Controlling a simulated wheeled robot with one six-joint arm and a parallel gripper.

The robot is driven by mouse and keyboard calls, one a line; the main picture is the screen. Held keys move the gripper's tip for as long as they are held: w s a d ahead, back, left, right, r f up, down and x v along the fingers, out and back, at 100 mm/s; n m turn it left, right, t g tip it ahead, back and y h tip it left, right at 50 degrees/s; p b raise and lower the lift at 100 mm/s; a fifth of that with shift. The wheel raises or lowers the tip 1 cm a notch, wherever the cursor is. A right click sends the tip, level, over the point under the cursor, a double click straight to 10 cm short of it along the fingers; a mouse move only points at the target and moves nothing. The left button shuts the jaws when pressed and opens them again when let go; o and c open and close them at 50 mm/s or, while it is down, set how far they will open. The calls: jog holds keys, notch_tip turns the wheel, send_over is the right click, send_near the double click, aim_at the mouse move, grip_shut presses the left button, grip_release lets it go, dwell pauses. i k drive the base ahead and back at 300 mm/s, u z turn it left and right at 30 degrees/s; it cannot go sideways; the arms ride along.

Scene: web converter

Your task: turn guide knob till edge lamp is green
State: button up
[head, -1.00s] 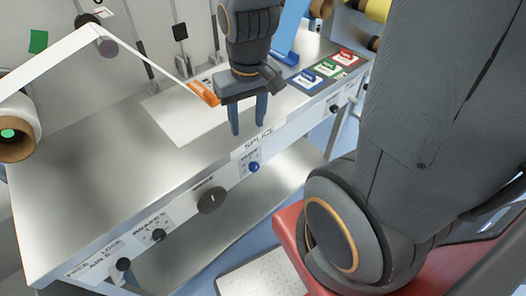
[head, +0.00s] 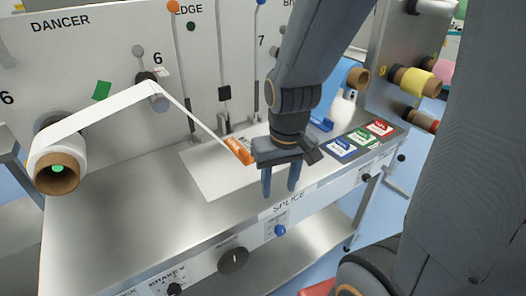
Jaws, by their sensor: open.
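A large dark round knob (head: 233,260) sits on the bench's front panel; its label is too small to read surely, so I cannot confirm it is the guide knob. Under the EDGE lettering (head: 188,10) on the back panel is a small dark green round spot (head: 190,26), perhaps the edge lamp; I cannot tell if it is lit. My gripper (head: 279,190) is open and empty, fingers pointing down near the bench's front edge by the SPLICE label (head: 290,202). It is above and right of the dark knob, apart from it.
A blue knob (head: 280,230) is on the front panel below SPLICE. A white web runs from the roll (head: 70,150) at left. Blue, green and red cards (head: 361,137) lie at right. The bench's left top is clear.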

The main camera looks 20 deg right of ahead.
aim_at(279, 231)
jog(key=z, duration=0.1)
jog(key=k, duration=1.25)
